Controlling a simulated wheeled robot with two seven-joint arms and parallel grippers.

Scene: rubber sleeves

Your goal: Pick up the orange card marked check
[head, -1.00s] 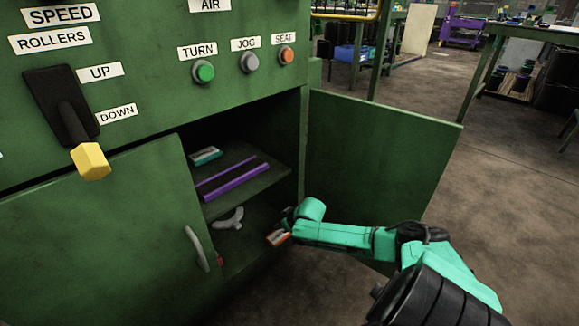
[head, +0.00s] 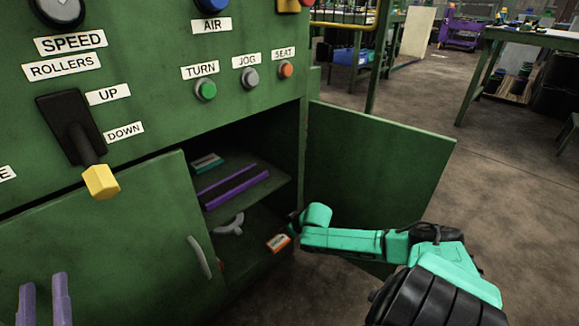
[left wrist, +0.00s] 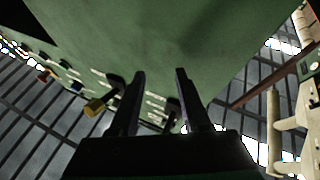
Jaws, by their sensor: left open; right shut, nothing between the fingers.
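An orange card (head: 278,242) with a white label lies on the lower floor of the open green cabinet, near its front edge. Its marking is too small to read. My right gripper (head: 293,222) is at the cabinet opening, just above and right of the card, shut and empty; its fingertips are dark and hard to make out. My left gripper (head: 44,292) shows two purple-grey fingers at the lower left, open and empty, in front of the closed cabinet door. In the left wrist view its fingers (left wrist: 160,75) stand apart with nothing between them.
The cabinet shelf (head: 260,196) holds a purple channel (head: 233,187) and a teal item (head: 207,163). A grey curved part (head: 230,225) lies below. The open right door (head: 380,180) stands behind my right arm. A yellow-tipped lever (head: 100,181) juts from the panel at left.

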